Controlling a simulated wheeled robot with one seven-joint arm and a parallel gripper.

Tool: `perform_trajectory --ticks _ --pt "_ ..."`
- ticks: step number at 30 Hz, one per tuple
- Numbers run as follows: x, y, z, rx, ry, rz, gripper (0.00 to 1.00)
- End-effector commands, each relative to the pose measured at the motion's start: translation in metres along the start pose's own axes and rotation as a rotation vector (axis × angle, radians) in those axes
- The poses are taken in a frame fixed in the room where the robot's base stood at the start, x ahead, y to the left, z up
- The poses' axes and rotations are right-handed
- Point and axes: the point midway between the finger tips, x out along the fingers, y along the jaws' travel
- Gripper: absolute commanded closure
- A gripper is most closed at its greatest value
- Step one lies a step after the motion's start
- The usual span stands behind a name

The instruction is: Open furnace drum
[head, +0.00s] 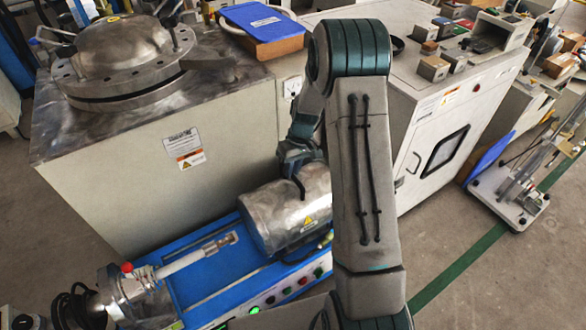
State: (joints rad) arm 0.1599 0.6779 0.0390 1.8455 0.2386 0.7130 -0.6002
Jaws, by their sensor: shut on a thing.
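The furnace drum (270,217) is a shiny metal cylinder with a yellow warning label, lying on its side on a blue bench unit (195,285). My gripper (298,172) is at the top of the drum, partly hidden behind my own arm. It is shut on what looks like the drum's dark handle (299,187). The fingertips are small and the exact grip is hard to see. The drum's right end is partly covered by my arm. I cannot tell whether a lid is raised.
A large grey cabinet (235,130) with a round flanged metal vessel (125,55) stands behind the drum. A white cabinet (420,130) with a window stands to the right. A metal rod assembly (180,264) lies left of the drum. Floor is free at the lower right.

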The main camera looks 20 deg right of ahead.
Motion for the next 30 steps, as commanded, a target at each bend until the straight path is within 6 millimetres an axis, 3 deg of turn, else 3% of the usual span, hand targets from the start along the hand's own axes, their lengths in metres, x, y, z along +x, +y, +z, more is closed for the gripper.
perform_trajectory --ticks 3,4,6,17,20,30 --pt "-0.001 0.001 -0.001 0.0 0.004 0.002 1.0" --pt "-0.001 0.001 -0.001 0.0 0.004 0.001 0.77" --pt "-0.001 0.001 -0.001 0.001 0.004 0.001 0.64" --pt "-0.008 0.002 0.0 0.003 0.004 0.001 0.64" --pt "-0.022 0.001 0.0 0.003 0.004 0.001 0.64" --pt "-0.1 0.001 -0.001 0.002 0.006 0.002 0.64"
